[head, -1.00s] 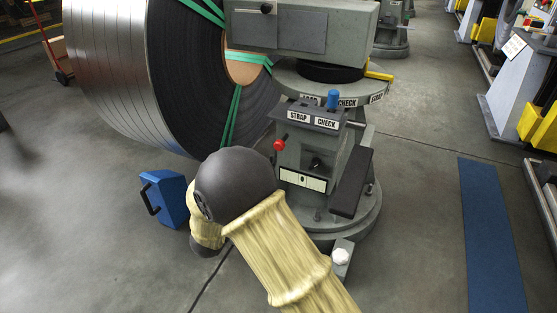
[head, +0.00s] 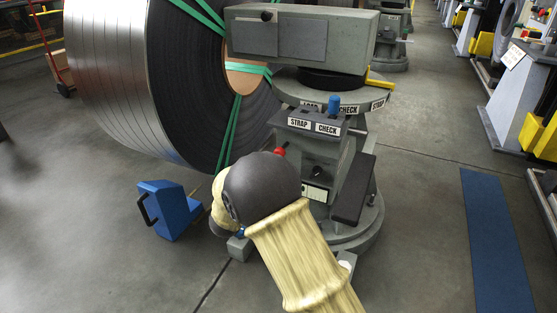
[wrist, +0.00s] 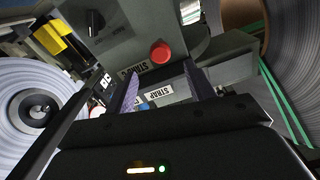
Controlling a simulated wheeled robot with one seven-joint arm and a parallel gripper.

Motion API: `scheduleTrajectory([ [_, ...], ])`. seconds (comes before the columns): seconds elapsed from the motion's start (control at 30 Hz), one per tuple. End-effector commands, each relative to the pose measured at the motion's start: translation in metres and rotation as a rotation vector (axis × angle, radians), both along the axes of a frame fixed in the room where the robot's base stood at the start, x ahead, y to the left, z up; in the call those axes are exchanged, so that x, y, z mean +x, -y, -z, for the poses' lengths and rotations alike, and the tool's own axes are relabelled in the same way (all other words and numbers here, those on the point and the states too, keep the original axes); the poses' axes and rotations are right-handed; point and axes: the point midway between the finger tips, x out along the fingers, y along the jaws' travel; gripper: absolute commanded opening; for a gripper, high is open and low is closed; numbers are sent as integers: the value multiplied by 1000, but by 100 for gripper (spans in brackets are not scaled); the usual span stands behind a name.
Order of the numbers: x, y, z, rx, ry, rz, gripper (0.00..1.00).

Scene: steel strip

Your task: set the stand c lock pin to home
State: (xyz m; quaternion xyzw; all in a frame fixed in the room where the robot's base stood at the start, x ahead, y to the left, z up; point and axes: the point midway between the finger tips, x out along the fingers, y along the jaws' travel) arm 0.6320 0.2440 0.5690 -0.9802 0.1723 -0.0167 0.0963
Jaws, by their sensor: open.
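The stand (head: 322,160) has a grey box with STRAP and CHECK labels on its sloped top. A blue-topped pin (head: 334,104) stands upright at the back of the box, by the CHECK label. A red knob (head: 280,152) sticks out from its left side, and it also shows in the wrist view (wrist: 161,53). None of these is labelled as the lock pin. My gripper (wrist: 160,77) is open, its two fingers spread just short of the red knob and STRAP label, with nothing visibly held. In the head view my arm hides the gripper.
A large strapped steel coil (head: 185,85) stands at the left. A blue box with a black handle (head: 172,208) sits on the floor. A yellow lever (head: 380,84) sticks out by the turntable ring. Floor to the right is clear up to a blue mat (head: 492,240).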

Motion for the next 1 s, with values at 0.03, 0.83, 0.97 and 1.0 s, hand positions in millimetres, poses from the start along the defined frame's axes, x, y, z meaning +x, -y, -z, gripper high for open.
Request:
scheduleTrajectory([
  [0.03,9,4,4,2,3,4,54],
  [0.83,83,30,-1,0,1,0,54],
  [0.97,83,30,-1,0,0,0,34],
  [1.0,83,30,-1,0,1,0,26],
])
